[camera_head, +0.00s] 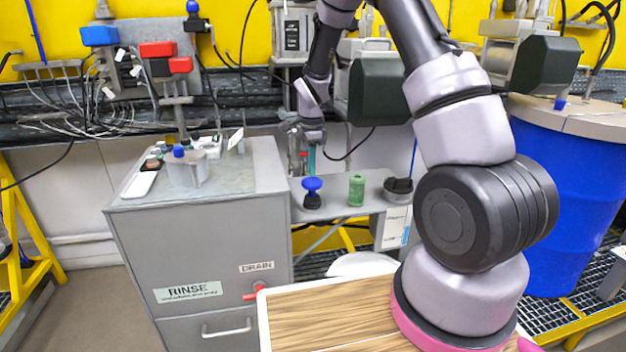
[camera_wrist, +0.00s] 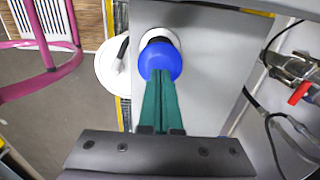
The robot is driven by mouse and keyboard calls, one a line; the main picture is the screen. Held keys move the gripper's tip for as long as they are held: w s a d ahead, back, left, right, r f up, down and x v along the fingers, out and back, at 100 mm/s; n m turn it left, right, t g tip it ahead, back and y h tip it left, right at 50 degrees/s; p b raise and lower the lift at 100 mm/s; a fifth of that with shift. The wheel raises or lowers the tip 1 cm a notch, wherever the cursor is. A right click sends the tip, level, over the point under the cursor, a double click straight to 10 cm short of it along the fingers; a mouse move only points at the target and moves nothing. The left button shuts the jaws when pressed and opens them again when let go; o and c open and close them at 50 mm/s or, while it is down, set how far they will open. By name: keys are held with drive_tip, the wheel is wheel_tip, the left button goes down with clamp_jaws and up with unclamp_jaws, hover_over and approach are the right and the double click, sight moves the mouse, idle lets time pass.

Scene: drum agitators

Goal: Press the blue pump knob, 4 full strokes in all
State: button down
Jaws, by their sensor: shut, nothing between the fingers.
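The blue pump knob (camera_head: 312,184) stands upright on a black base on the low grey shelf, just right of the rinse cabinet. In the wrist view the blue knob (camera_wrist: 160,52) is at top centre, with a dark collar partly showing behind it. My gripper (camera_head: 311,170) points down just above the knob. In the wrist view my gripper (camera_wrist: 159,76) shows long teal fingers shut together and empty, their tips overlapping the near part of the knob. I cannot tell whether the tips touch it.
A green cylinder (camera_head: 356,189) and a dark round dish (camera_head: 398,190) stand right of the knob on the shelf. The rinse cabinet (camera_head: 215,260) is close on the left. A red-handled valve (camera_wrist: 302,92) shows at right in the wrist view. A blue drum (camera_head: 560,200) stands far right.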

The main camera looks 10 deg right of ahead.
sight(312, 179)
drive_tip(key=shift+f, duration=0.1)
drive_tip(key=shift+f, duration=2.25)
drive_tip(key=shift+r, duration=2.3)
drive_tip(key=shift+f, duration=0.1)
drive_tip(key=shift+f, duration=2.15)
drive_tip(key=shift+r, duration=2.25)
